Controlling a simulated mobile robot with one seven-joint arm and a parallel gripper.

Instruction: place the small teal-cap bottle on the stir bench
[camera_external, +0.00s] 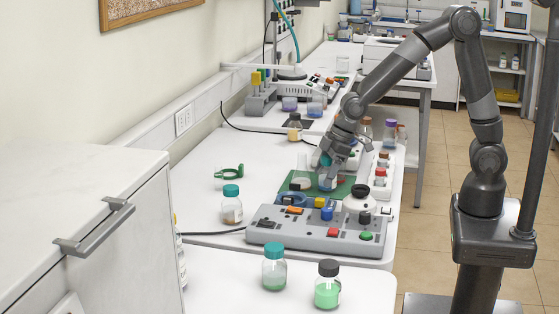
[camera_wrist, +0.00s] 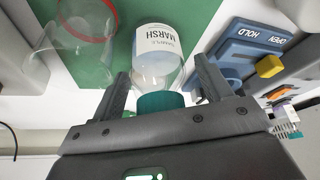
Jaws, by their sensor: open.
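A small bottle with a teal cap (camera_wrist: 160,103) and a white label reading "MARSH" stands over a green mat in the wrist view. My gripper (camera_wrist: 162,76) is open, with one finger on each side of the bottle near its cap. In the external view my gripper (camera_external: 337,163) is over the green mat (camera_external: 288,185) and hides part of this bottle (camera_external: 326,183). Two other teal-cap bottles stand apart, one on the left of the bench (camera_external: 231,207) and one in front (camera_external: 274,268). I cannot tell which surface is the stir bench.
A grey control panel (camera_external: 280,233) with coloured buttons stands in front of the mat. A clear flask (camera_external: 302,176) stands close to my gripper. A black-cap bottle with green liquid (camera_external: 328,286) is at the front. Several bottles line the right edge. Bare white bench (camera_external: 200,185) lies left.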

